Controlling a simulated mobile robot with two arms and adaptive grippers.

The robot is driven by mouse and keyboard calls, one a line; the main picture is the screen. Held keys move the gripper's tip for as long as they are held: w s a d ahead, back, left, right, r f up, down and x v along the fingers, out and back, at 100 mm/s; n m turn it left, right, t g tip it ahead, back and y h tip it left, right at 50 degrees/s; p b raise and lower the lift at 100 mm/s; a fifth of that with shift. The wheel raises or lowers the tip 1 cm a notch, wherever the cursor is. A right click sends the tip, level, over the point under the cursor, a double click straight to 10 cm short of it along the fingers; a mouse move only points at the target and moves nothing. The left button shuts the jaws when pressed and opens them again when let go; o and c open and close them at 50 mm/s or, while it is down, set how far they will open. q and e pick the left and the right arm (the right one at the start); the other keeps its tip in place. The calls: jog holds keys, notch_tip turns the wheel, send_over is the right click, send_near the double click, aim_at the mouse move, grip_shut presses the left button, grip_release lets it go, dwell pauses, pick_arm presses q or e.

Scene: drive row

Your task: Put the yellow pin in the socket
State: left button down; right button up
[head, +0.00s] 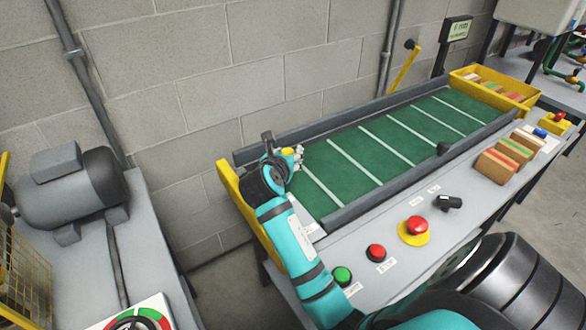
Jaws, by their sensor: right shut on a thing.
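My right gripper (296,158) is over the near-left end of the green conveyor, its arm reaching up from the bottom right. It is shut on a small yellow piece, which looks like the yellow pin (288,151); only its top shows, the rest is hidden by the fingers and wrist. I cannot make out the socket; it may be hidden behind my gripper or arm. I cannot tell whether the pin touches anything below. My left gripper is not in view.
The green belt (390,140) with white stripes runs away right between dark rails. The front ledge carries a green button (342,275), red buttons (417,226), a black switch (449,202) and striped blocks (505,160). A grey motor (75,188) stands left.

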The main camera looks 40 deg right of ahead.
jog(key=shift+f+b, duration=0.4)
jog(key=shift+f, duration=2.5)
jog(key=shift+f, duration=0.1)
jog(key=o, duration=1.1)
jog(key=shift+o, duration=0.2)
